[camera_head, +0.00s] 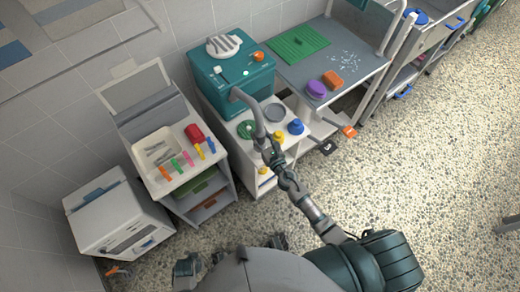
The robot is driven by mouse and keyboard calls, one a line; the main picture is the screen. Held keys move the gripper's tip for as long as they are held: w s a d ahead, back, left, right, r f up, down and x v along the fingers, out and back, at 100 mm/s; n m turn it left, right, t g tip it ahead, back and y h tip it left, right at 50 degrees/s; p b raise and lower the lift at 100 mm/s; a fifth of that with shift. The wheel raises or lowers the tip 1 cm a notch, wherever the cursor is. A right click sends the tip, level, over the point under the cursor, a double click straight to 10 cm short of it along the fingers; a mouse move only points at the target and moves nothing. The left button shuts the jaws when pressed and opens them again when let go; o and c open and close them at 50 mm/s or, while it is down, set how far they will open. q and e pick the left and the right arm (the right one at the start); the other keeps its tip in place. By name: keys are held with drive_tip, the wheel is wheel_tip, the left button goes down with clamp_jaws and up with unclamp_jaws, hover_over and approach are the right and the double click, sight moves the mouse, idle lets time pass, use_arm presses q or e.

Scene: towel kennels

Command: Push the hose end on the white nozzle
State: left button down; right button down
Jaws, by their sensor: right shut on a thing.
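A grey curved hose (247,103) arches from the front of the teal box (232,73) down to my right gripper (266,142). My right gripper is shut on the lower end of the hose, just above the front of the white cabinet top. The hose end itself is mostly hidden by the gripper. I cannot make out the white nozzle; it is too small or hidden behind the gripper and hose.
A green wheel (246,129), a yellow knob (278,136) and a blue knob (295,127) sit close around the gripper. A grey bench (350,62) stands right, a tool cart (190,177) left.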

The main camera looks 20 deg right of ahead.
use_arm(q)
drive_tip(key=shift+s+f+b, duration=0.15)
drive_tip(key=shift+f+b, duration=0.15)
drive_tip(key=shift+f, duration=0.1)
use_arm(e)
drive_tip(key=shift+f, duration=0.35)
idle(0.3)
